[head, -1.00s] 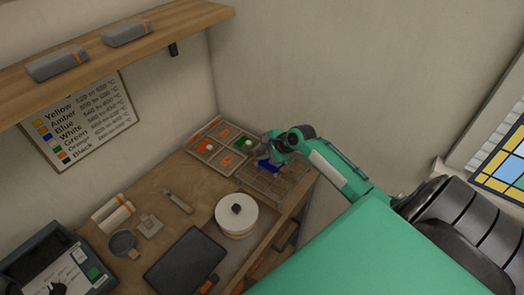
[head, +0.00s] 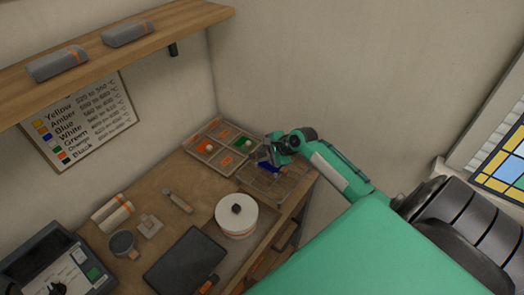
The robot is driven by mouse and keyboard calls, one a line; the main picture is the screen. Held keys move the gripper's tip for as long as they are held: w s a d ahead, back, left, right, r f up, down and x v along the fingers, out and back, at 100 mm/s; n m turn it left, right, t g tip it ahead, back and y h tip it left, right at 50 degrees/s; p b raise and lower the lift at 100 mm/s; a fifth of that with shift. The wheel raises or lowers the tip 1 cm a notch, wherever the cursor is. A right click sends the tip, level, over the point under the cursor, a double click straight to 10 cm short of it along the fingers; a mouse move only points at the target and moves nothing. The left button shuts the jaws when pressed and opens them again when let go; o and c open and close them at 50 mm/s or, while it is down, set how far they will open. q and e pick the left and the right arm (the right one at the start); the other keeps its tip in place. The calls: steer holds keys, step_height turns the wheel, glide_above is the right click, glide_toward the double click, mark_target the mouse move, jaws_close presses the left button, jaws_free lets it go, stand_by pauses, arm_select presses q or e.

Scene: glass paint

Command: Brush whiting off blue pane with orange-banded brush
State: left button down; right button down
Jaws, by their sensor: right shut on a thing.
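The blue pane (head: 270,168) shows as a small dark blue patch on the wire rack (head: 287,186), near the rack's far left part. My right gripper (head: 265,156) is directly over it, partly covering it. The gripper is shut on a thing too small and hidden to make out. I cannot tell whether it touches the pane. I cannot pick out the orange-banded brush or any whiting for sure. My left gripper is not in view.
A divided tray (head: 191,146) with orange and green pieces lies left of the rack. A white round lidded pot (head: 236,216) stands in front. A dark slab (head: 185,263), a small grey tool (head: 178,201) and a round dish (head: 122,243) lie on the wooden bench.

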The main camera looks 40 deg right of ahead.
steer(key=shift+s+d, duration=0.25)
steer(key=shift+s, duration=0.7)
steer(key=shift+s+d, duration=0.25)
steer(key=shift+s, duration=0.7)
steer(key=shift+s+d, duration=0.25)
steer(key=shift+s, duration=0.7)
steer(key=shift+w+a+r, duration=0.1)
steer(key=shift+w+a, duration=0.2)
steer(key=shift+w, duration=0.75)
steer(key=shift+w+a, duration=0.25)
steer(key=shift+w, duration=0.75)
steer(key=shift+w+a, duration=0.2)
steer(key=shift+w, duration=0.4)
steer(key=shift+w+a, duration=0.15)
steer(key=shift+w, duration=0.45)
glide_above(276, 174)
steer(key=shift+s, duration=0.15)
steer(key=shift+r, duration=2.5)
